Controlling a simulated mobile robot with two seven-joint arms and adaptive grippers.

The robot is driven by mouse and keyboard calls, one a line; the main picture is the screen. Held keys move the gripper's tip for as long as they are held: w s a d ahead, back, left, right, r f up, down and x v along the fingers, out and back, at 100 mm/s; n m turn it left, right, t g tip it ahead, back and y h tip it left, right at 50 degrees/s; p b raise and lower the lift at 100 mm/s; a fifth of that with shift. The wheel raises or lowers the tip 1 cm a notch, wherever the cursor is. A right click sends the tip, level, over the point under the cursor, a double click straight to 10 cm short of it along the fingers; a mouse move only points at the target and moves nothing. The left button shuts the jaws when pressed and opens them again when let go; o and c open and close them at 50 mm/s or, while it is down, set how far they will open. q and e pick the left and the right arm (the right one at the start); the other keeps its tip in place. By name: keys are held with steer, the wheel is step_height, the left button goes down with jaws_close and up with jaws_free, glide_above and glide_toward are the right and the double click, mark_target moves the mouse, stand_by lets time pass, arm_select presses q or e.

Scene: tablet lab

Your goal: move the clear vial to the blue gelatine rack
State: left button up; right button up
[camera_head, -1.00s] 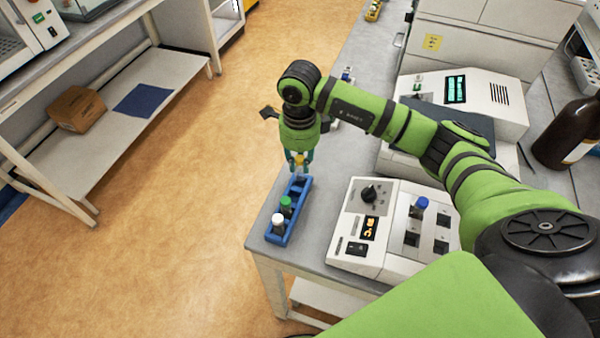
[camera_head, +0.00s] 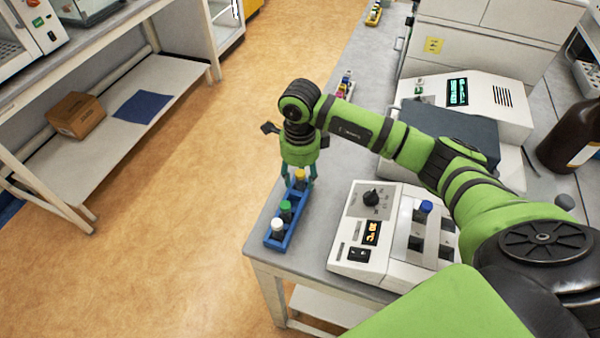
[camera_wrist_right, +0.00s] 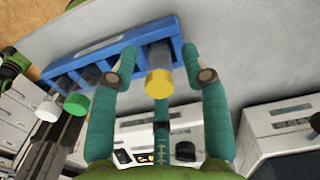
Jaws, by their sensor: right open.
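The blue rack (camera_head: 271,243) lies along the left edge of the bench and also shows in the wrist view (camera_wrist_right: 140,36). A clear vial with a yellow cap (camera_head: 300,175) stands in its far end; in the wrist view its yellow cap (camera_wrist_right: 159,83) faces me. My right gripper (camera_head: 299,182) is open, with one teal finger on each side of this vial; the fingers (camera_wrist_right: 160,62) stand apart from its cap. A green-capped vial (camera_head: 285,207) and a white-capped vial (camera_head: 277,227) stand in the near part of the rack. My left gripper is out of view.
A white device (camera_head: 350,243) with a dial stands right of the rack and holds a blue-capped vial (camera_head: 426,207). Behind it is a larger instrument with a green display (camera_head: 457,91). A brown bottle (camera_head: 572,138) stands far right. Small coloured items (camera_head: 344,82) lie behind my wrist.

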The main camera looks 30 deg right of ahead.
mark_target(300, 172)
steer(key=shift+r, duration=0.35)
step_height(300, 172, up, 12)
steer(key=b, duration=0.3)
steer(key=shift+f, duration=0.15)
